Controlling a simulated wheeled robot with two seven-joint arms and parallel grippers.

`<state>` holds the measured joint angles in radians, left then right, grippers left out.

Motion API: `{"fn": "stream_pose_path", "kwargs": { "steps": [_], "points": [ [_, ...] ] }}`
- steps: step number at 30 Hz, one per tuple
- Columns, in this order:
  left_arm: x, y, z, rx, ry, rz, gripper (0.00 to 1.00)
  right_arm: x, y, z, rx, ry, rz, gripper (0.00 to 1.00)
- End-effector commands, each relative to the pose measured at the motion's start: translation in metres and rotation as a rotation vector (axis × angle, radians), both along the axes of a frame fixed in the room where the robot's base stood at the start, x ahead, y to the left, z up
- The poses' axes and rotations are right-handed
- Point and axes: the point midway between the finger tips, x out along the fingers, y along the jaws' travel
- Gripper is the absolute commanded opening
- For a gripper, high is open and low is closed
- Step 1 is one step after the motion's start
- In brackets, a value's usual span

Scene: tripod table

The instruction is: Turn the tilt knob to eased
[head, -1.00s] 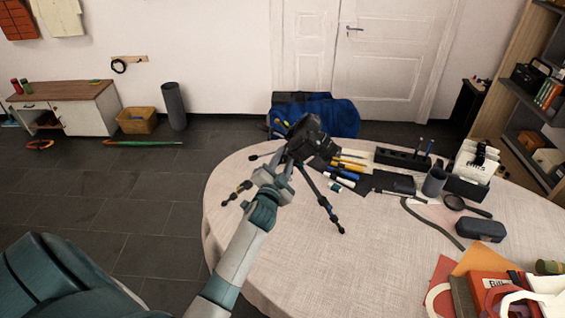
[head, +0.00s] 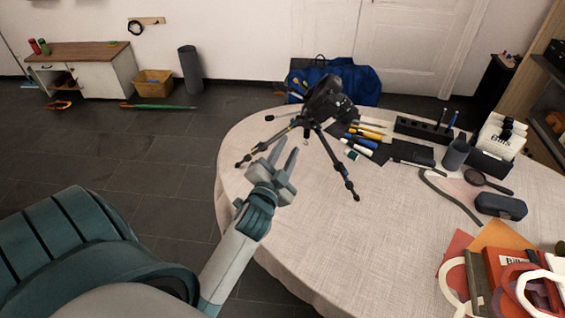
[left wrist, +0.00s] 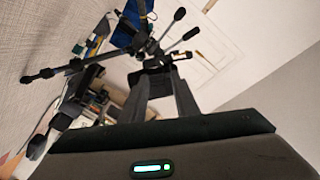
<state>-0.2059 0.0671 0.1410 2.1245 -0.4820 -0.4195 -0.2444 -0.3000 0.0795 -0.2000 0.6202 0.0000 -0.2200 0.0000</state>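A black camera (head: 328,98) sits on a small black tripod (head: 318,128) near the far left edge of the round table, its legs spread on the cloth. The tilt knob is too small to make out in the head view. My left gripper (head: 284,148) is open and empty, in front of and below the camera, apart from it. In the left wrist view the two fingers (left wrist: 163,85) stand apart, with the tripod (left wrist: 145,45) and its dark handles beyond the tips. I cannot tell which part is the tilt knob there. My right gripper is in neither view.
Pens (head: 367,135) on a dark mat lie right of the tripod. A dark cup (head: 456,153), a magnifier (head: 476,178), a dark case (head: 501,205) and red books (head: 515,275) lie farther right. The cloth (head: 320,230) in front of the tripod is bare.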

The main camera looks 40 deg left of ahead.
Motion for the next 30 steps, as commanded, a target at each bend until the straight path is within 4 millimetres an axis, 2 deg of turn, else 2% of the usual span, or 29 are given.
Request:
{"fn": "stream_pose_path", "kwargs": {
  "steps": [3, 9, 30],
  "points": [
    [-0.017, -0.006, -0.002, 0.000, 0.000, 0.000, 0.28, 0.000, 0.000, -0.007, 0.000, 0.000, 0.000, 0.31],
    [-0.032, -0.010, 0.000, 0.000, 0.000, 0.000, 0.28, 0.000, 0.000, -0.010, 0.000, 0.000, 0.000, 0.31],
    [-0.034, -0.011, -0.001, -0.005, 0.005, 0.001, 0.28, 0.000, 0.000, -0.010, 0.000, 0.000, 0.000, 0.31]
  ]
}}
